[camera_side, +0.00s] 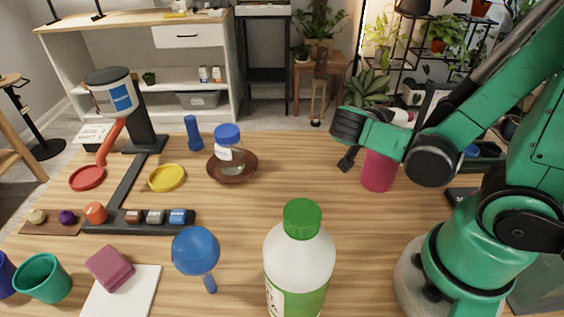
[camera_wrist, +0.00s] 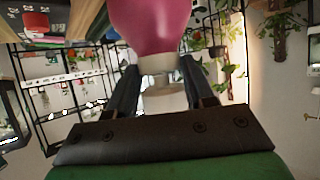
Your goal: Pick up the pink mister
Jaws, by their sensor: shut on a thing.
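The pink mister (camera_side: 378,171) is at the right of the table in the side view, upright, directly below my arm's end. My gripper (camera_wrist: 160,78) is shut on it, with dark fingers on both sides of its pale neck in the wrist view. The mister's rounded pink body (camera_wrist: 152,25) fills the top middle of that view. In the side view my green wrist parts hide its upper part. I cannot tell whether its base touches the table.
A white bottle with a green cap (camera_side: 300,262) stands at the front middle. A blue-capped jar (camera_side: 229,150) sits in a brown saucer (camera_side: 246,176). A blue round-headed thing (camera_side: 196,252) is at front left. The wooden table (camera_side: 310,170) is clear left of the mister.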

